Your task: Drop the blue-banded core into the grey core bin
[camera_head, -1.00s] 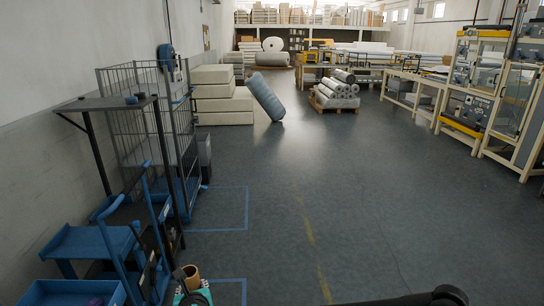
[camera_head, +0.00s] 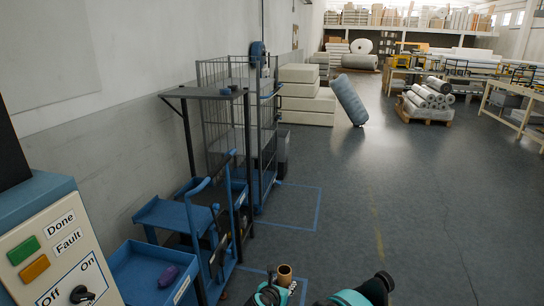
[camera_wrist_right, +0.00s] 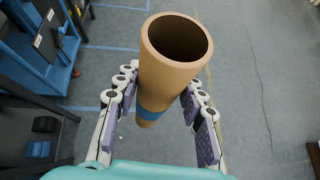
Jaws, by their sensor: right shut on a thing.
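The blue-banded core (camera_wrist_right: 165,75) is a tan cardboard tube with a blue band low on it. In the right wrist view it stands between the two fingers of my right gripper (camera_wrist_right: 160,88), which is shut on it. Its open end faces the camera. In the head view the core (camera_head: 284,274) shows at the bottom, with my right gripper (camera_head: 273,292) partly cut off by the frame edge. A dark grey box (camera_head: 282,147) stands beside the wire cage; I cannot tell if it is the grey core bin. My left gripper is not in view.
A control panel (camera_head: 55,245) is at the lower left. The wire cage (camera_head: 228,130) stands by the wall. Open floor (camera_head: 345,195) lies to the right.

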